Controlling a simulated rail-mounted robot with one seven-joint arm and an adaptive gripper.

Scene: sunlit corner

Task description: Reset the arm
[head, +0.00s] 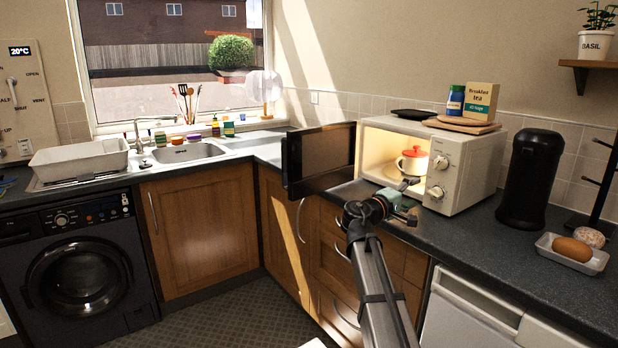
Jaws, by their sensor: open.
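My arm reaches up from the bottom of the head view, and my gripper (409,202) is at its end, in front of the lower front edge of the open microwave (466,168). The gripper is open, and I see nothing held between its fingers. The microwave door (320,158) stands swung open to the left. A white pot with a red lid (412,161) sits inside the lit microwave, beyond my gripper. The gripper partly covers the view below the pot, so I cannot tell whether they touch.
A tea box (481,101), a blue jar (455,100) and boards stand on the microwave. A black appliance (530,178) and a tray (553,250) with bread-like items are to the right. A sink (187,153) and washing machine (84,270) are left. Floor between cabinets is clear.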

